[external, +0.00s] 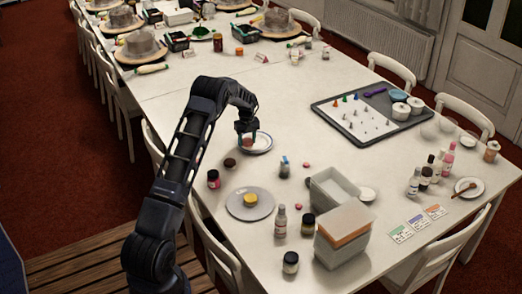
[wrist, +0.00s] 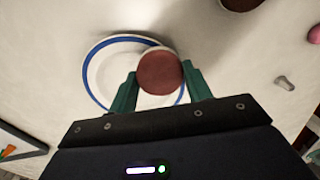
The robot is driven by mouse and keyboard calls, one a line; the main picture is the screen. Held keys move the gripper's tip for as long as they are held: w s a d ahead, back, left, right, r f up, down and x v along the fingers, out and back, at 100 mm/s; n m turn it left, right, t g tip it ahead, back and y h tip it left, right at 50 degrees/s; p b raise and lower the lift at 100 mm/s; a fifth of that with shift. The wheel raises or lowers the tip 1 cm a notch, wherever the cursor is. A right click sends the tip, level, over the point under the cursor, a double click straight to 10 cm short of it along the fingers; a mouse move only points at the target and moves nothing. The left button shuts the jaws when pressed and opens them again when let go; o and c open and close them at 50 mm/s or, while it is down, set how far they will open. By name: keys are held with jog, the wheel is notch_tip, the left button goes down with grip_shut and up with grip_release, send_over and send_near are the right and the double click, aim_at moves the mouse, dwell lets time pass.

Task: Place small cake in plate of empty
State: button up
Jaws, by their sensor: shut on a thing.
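A small round reddish-brown cake (wrist: 160,72) is between the fingers of my gripper (wrist: 160,82) in the wrist view. My gripper (external: 246,138) is shut on it and sits over a white plate with a blue rim (external: 262,149). That plate (wrist: 97,92) also shows in the wrist view, with the cake over its right part and nothing else visible on it. I cannot tell whether the cake touches the plate. In the external view my fingers mostly hide the cake.
A grey plate (external: 238,207) with a yellow cake (external: 251,199) stands nearer. Clear containers (external: 345,232) and bottles stand to the right. A dark tray (external: 330,111) lies farther back.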

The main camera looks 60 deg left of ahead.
aim_at(247, 140)
jog(key=shift+f, duration=0.45)
jog(key=shift+f, duration=0.4)
jog(key=o, duration=0.9)
jog(key=shift+o, duration=0.2)
notch_tip(247, 140, up, 13)
